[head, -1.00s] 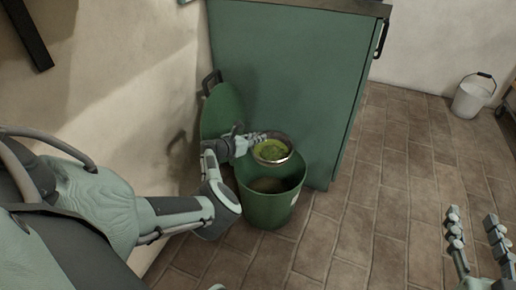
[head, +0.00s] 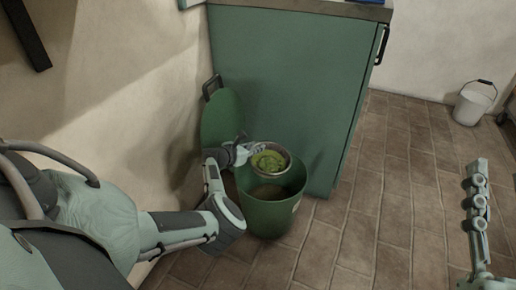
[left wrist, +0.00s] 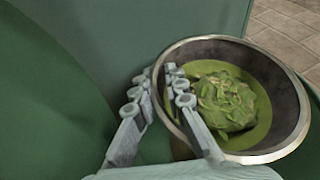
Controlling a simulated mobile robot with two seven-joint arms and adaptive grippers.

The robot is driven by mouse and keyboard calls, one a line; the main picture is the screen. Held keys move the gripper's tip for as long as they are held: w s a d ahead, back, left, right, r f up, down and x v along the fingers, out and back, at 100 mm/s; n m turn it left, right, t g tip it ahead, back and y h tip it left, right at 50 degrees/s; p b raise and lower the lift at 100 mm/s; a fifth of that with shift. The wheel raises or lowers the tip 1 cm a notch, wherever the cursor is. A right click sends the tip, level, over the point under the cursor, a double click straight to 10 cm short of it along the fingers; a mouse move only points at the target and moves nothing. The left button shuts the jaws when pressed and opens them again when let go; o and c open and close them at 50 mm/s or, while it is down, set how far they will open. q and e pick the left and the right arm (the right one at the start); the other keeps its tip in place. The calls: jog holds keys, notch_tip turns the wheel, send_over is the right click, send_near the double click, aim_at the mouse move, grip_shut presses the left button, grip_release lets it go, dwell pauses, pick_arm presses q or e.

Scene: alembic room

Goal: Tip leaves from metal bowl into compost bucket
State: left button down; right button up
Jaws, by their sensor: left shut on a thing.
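The metal bowl (head: 288,168) is held over the green compost bucket (head: 266,218), above its back part. Green leaves (head: 268,160) are heaped inside the bowl; they also show in the left wrist view (left wrist: 226,100). My left gripper (head: 253,151) is shut on the left side of the bowl's rim. In the left wrist view its fingers (left wrist: 160,88) straddle that rim. The bucket's opening is dark inside, with brownish contents low down. My right gripper (head: 477,195) is at the right edge, seen side-on and far from the bowl.
The bucket's green lid (head: 221,120) stands open against the wall at the back left. A green cabinet (head: 280,75) is close behind the bowl and bucket. A white pail (head: 471,105) stands far right. The tiled floor (head: 385,190) between is clear.

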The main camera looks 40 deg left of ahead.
jog(key=shift+w+d+f+g+h+p, duration=1.15)
jog(key=shift+f+g, duration=1.65)
jog(key=shift+f, duration=2.3)
pick_arm(q)
jog(key=a+r+m+g+y+b, duration=0.2)
jog(key=a+r+m+y, duration=0.1)
jog(key=r+m+y, duration=0.3)
jog(key=w+d+m+y, duration=0.2)
jog(key=d+m+y, duration=0.3)
jog(key=d, duration=0.7)
jog(key=shift+w+d+r+m+t, duration=0.2)
jog(key=shift+d+m+t, duration=0.2)
jog(key=shift+m, duration=0.4)
pick_arm(e)
notch_tip(320, 180, up, 8)
jog(key=s+a+t+y, duration=0.1)
jog(key=a+t, duration=0.1)
jog(key=t, duration=0.2)
jog(key=shift+s+a+r+y, duration=0.15)
jog(key=shift+s+a+y, duration=0.15)
jog(key=shift+s+y, duration=0.05)
